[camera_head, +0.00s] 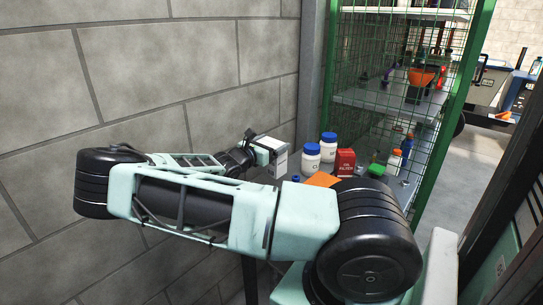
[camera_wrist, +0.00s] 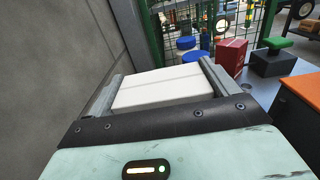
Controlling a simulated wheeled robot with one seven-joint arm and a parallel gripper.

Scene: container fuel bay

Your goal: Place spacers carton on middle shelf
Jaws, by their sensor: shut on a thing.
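The white spacers carton (camera_wrist: 162,88) fills the space between the two fingers of my gripper (camera_wrist: 160,84) in the wrist view. My gripper is shut on it, with a finger against each side. In the head view the carton (camera_head: 280,163) shows at the end of my arm, near the block wall and to the left of the white jars. Whether it touches the surface below is hard to tell. The green-framed mesh shelving (camera_head: 447,100) stands at the right, and its middle shelf (camera_head: 385,101) carries several items, including an orange one.
On the bench (camera_wrist: 252,90) beyond my gripper stand blue-lidded white jars (camera_head: 311,160), a red oil filter box (camera_head: 345,162) and a green-topped black item (camera_head: 376,170). An orange item (camera_head: 322,180) lies nearer. The block wall (camera_head: 150,60) is close on the left.

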